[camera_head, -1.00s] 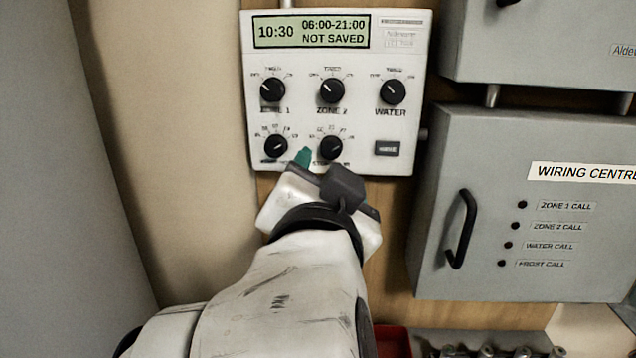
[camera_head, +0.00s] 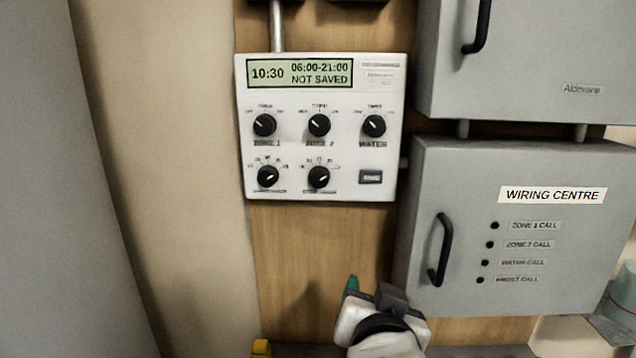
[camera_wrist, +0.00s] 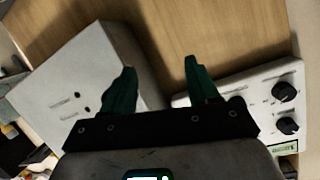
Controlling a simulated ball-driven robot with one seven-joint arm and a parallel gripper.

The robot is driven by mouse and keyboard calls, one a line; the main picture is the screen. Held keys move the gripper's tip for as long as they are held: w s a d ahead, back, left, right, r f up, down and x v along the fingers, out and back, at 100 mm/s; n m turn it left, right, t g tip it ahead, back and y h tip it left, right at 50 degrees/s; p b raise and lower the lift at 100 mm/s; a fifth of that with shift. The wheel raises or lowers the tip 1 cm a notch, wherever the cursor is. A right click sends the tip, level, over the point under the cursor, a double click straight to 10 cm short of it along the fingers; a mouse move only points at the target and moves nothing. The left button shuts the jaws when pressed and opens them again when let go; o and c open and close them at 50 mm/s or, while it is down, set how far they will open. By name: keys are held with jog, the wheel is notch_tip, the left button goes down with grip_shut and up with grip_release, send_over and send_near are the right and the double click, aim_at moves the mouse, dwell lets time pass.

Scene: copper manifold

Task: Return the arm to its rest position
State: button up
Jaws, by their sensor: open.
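My gripper (camera_wrist: 159,82) shows two green fingers spread apart in the wrist view, with nothing between them. In the head view my gripper (camera_head: 353,284) is low, below the white control panel (camera_head: 385,160) and clear of it, left of the wiring centre box. Only one green fingertip shows clearly there. The panel's display reads 10:30, 06:00-21:00, NOT SAVED. The panel has several black knobs and a dark button. It also shows at the right of the wrist view (camera_wrist: 245,88).
A grey wiring centre box (camera_head: 540,255) with a black handle (camera_head: 440,250) is right of my gripper. Another grey box (camera_head: 530,50) hangs above it. A grey upright surface (camera_head: 70,200) fills the left. Bare wooden board (camera_head: 300,260) lies below the panel.

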jog(key=s+d+f+n+g+p, duration=0.1)
jog(key=s+d+f+g, duration=0.2)
jog(key=s+d+f, duration=0.35)
jog(key=s+d+f+n+g+p, duration=0.1)
jog(key=s+d+f+g, duration=0.2)
jog(key=d+f, duration=0.65)
jog(key=s+d+f+n+g+p, duration=0.1)
jog(key=s+f+g, duration=0.2)
jog(key=s+f, duration=0.4)
jog(key=s+d+f+n+g+y+p, duration=0.1)
jog(key=s+f+g, duration=0.3)
jog(key=s, duration=1.1)
notch_tip(320, 180, down, 3)
jog(key=shift+s+d+f+p, duration=0.15)
jog(key=shift+d+p, duration=0.25)
jog(key=shift+d, duration=0.4)
jog(key=shift+c, duration=0.3)
